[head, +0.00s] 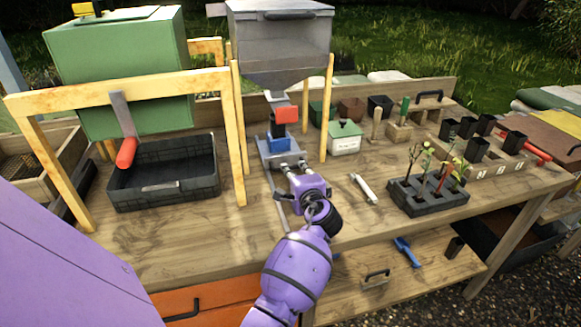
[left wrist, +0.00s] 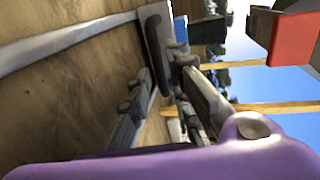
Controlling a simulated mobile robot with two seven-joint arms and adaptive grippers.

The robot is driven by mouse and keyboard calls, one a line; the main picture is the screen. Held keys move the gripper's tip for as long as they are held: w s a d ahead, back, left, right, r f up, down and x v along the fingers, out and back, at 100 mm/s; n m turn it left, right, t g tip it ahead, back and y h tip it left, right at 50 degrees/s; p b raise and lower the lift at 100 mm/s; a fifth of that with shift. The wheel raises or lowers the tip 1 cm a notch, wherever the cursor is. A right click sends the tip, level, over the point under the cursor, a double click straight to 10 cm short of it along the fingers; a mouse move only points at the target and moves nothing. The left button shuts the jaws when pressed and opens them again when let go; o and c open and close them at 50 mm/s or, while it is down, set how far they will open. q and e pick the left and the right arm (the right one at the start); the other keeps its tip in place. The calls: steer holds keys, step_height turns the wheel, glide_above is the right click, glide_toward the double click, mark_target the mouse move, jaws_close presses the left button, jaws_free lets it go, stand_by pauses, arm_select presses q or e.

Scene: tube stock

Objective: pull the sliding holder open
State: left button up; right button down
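The sliding holder (head: 281,145), a blue block on a grey metal base, sits below the spout of the grey hopper. In the left wrist view a bit of blue (left wrist: 181,27) shows beside a dark bar handle (left wrist: 154,40). My left gripper (head: 291,165) is at the front of the holder. Its two fingers look spread, with the handle at or between the fingertips in the left wrist view (left wrist: 163,66). I cannot tell whether either finger touches the handle. My right gripper is not in view.
A red block (head: 287,114) hangs at the hopper's spout. Wooden posts (head: 328,108) stand either side of the hopper (head: 282,40). A black tray (head: 164,174) lies left, a white marker (head: 364,188) and seedling rack (head: 428,196) right. The bench front is clear around my arm.

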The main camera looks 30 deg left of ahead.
mark_target(291, 168)
arm_select(q)
steer(key=x, duration=0.4)
steer(key=shift+w, duration=0.1)
jaws_close()
